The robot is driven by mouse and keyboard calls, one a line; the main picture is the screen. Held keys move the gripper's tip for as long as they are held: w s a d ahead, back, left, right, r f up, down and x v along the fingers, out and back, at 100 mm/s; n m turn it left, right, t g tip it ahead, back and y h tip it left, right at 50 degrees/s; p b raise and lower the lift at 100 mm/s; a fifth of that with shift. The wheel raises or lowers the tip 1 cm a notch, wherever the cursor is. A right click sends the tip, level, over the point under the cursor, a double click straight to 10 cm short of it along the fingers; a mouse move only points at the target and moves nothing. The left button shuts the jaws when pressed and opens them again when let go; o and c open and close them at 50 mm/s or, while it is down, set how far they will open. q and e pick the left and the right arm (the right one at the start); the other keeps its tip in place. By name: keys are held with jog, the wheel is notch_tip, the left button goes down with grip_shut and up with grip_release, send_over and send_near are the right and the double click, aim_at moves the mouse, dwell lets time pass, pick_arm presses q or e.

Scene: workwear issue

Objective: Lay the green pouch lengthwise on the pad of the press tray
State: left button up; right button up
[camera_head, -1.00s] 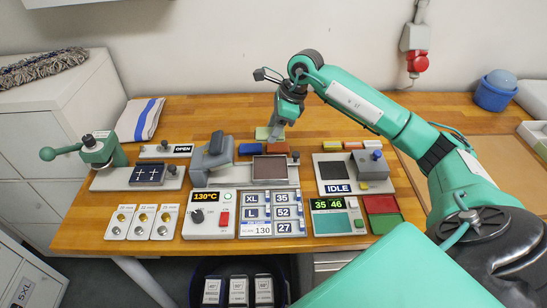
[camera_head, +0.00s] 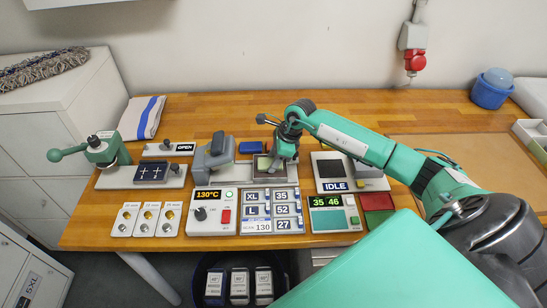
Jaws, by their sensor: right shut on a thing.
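The green pouch (camera_head: 264,163) shows as a small pale green patch at the left side of my right gripper (camera_head: 278,160). The right gripper is shut on it, over the press tray (camera_head: 273,182). The tray's dark pad is mostly hidden by the pouch and gripper. The grey press head (camera_head: 217,155) stands just left of the tray. I cannot tell whether the pouch touches the pad or how it lies along it. The left gripper is not in view.
A blue pouch (camera_head: 250,147) lies behind the tray. The box reading IDLE (camera_head: 337,186) stands to the right, the control box reading 130°C (camera_head: 211,211) in front. A hand press (camera_head: 101,150) is at far left. The table behind is largely clear.

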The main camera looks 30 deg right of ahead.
jog(key=shift+f, duration=0.15)
jog(key=o, duration=1)
jog(key=shift+o, duration=0.2)
jog(key=shift+r, duration=0.25)
jog(key=shift+d+r, duration=0.2)
jog(key=shift+r, duration=0.15)
jog(key=b+v, duration=0.3)
jog(key=v, duration=0.8)
jog(key=shift+s+b, duration=0.15)
jog(key=shift+b, duration=0.15)
